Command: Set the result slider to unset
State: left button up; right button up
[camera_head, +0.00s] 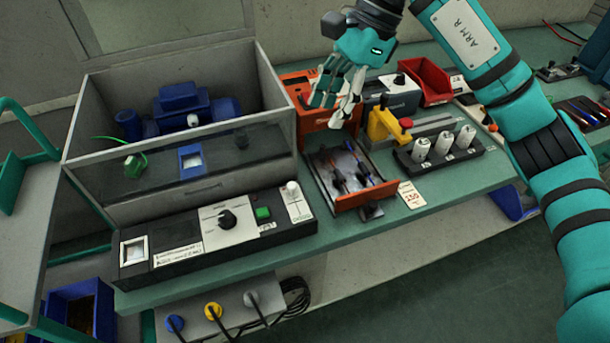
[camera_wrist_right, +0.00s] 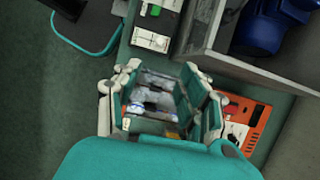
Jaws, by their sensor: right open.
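The result slider appears to be the white plate with a pale knob (camera_head: 293,190) at the right end of the black control panel (camera_head: 135,272). The knob stands near the plate's far end in the head view; the plate's lettering is too small to read. The plate also shows near the top of the right wrist view (camera_wrist_right: 148,41). My right gripper (camera_head: 336,101) is open and empty, above the bench behind and right of the slider, apart from it. Its spread fingers also show in the right wrist view (camera_wrist_right: 163,95). My left gripper is not in view.
The panel also has a black rotary knob (camera_head: 227,219) and a green button (camera_head: 263,212). A clear-fronted enclosure (camera_head: 190,170) with a blue pump stands behind it. An open drawer (camera_head: 367,196) with tools, an orange box (camera_head: 312,137) and a red bin (camera_head: 429,82) lie to the right.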

aim_at(293, 184)
jog(key=p+x, duration=0.1)
jog(key=x, duration=1.6)
jog(key=shift+d, duration=0.1)
grip_shut()
